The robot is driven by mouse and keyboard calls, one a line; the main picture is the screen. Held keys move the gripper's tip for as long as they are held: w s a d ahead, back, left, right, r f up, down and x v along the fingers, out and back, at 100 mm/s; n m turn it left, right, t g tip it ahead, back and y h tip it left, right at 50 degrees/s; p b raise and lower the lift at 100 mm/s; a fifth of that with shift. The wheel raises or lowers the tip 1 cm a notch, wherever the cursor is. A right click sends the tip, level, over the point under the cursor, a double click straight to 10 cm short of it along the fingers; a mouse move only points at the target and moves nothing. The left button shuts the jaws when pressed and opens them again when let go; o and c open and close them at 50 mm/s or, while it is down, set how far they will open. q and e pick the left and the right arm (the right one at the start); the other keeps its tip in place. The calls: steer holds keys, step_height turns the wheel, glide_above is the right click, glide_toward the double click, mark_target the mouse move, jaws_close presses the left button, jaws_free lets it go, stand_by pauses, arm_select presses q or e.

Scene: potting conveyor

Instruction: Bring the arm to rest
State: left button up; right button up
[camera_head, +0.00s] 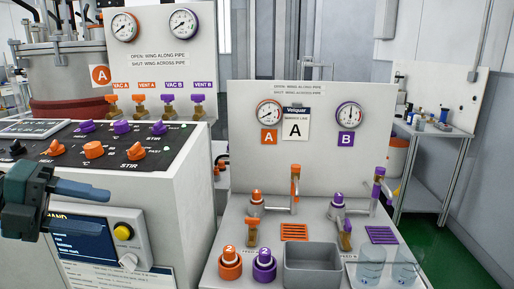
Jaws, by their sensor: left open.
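My left gripper (93,212) comes in at the left edge, with its dark fingers pointing right. The fingers are spread apart with nothing between them. It hangs in front of the control cabinet (180,185), near its screen (85,240) and yellow button (123,232). I cannot tell whether it touches the cabinet. My right gripper is out of view.
The cabinet top has orange and purple knobs (93,149). To the right stands a dispensing bench with a gauge panel (320,180), taps (295,185), a grey bin (312,266) and clear beakers (370,265). A side table (437,130) stands at the back right beside open green floor.

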arm_select(q)
steer(key=s+d+f+n+t+y, duration=0.15)
steer(key=f+n+t, duration=0.35)
steer(key=f+n, duration=0.55)
steer(key=s+d+f+n+t+y, duration=0.1)
steer(key=s+d+f+n+t, duration=0.1)
steer(key=f+n+t, duration=0.6)
steer(key=s+d+f+n+g+y, duration=0.5)
steer(key=s+d+f+n, duration=0.35)
steer(key=f+n, duration=0.35)
steer(key=r+g+p, duration=0.1)
steer(key=r+p, duration=0.1)
steer(key=p, duration=0.5)
steer(key=r+g+y+p, duration=0.1)
steer(key=r+p, duration=0.1)
steer(key=p, duration=0.5)
steer(key=shift+s+d+m+g+p, duration=0.2)
steer(key=shift+m+g+p, duration=0.1)
steer(key=shift+p, duration=0.1)
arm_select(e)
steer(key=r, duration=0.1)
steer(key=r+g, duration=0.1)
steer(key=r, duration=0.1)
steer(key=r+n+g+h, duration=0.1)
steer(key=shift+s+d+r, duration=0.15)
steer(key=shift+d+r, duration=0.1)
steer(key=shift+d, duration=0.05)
